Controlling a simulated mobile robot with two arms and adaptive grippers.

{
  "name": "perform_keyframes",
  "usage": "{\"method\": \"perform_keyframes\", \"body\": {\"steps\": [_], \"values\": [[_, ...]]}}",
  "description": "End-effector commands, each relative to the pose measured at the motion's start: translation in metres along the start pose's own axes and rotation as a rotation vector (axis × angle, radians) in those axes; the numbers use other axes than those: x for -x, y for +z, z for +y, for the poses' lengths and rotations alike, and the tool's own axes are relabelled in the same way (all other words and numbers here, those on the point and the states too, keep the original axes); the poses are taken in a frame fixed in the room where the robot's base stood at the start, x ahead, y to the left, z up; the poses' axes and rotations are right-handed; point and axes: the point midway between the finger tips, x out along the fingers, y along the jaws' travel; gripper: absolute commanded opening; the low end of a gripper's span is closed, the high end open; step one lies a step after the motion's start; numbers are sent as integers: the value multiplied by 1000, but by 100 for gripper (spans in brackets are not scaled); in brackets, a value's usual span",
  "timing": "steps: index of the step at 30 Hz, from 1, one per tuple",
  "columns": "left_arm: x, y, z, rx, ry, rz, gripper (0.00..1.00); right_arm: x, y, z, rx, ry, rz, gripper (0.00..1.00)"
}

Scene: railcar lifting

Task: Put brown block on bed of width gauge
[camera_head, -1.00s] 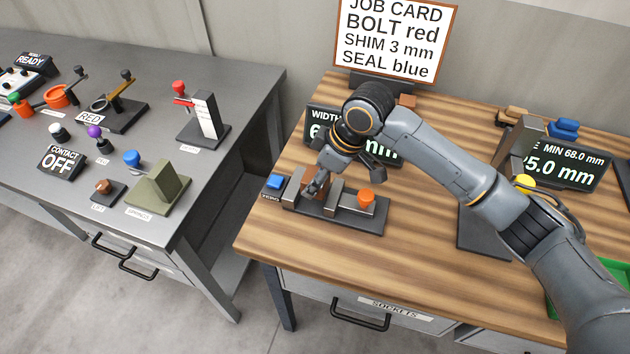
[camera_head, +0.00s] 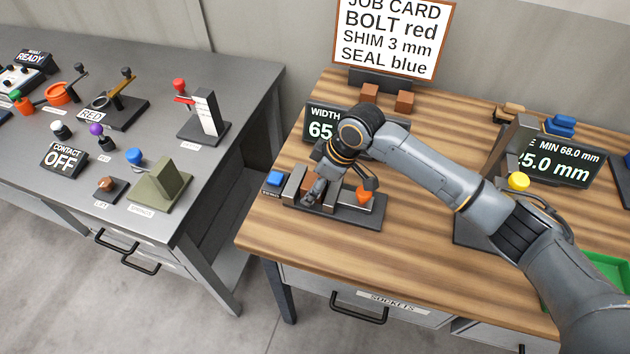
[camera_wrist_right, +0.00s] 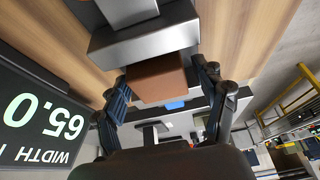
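The width gauge (camera_head: 350,217) is a dark base on the wooden bench with grey jaws and an orange knob (camera_head: 363,196). The brown block (camera_wrist_right: 158,80) is at the gauge, beside a steel jaw (camera_wrist_right: 145,42) in the right wrist view. In the head view it is partly hidden by my gripper. My right gripper (camera_wrist_right: 160,72) is low over the gauge with a fingertip on either side of the block. It appears shut on it, though contact is hard to see. Whether the block rests on the bed is hidden. My left gripper is not in view.
The width display (camera_wrist_right: 42,115) reads 65.0 behind the gauge. A blue button (camera_head: 274,180) sits at the gauge's left end. Two brown blocks (camera_head: 404,101) stand near the job card (camera_head: 395,40). Another gauge (camera_head: 480,225) stands to the right. The bench front is clear.

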Motion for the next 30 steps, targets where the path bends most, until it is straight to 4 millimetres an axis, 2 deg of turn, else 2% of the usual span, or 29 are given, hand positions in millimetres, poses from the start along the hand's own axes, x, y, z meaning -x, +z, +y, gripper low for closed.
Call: {"method": "perform_keyframes", "body": {"steps": [11, 14, 24, 30], "values": [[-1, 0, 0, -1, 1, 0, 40, 6, -1, 1, 0, 2, 0, 74], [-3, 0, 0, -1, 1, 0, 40, 19, -2, 2, 0, 4, 3, 74], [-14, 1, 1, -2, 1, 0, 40, 90, -1, 1, 0, 4, 2, 74], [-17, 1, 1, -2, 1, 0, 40, 116, -1, 1, -1, 1, 1, 74]]}}
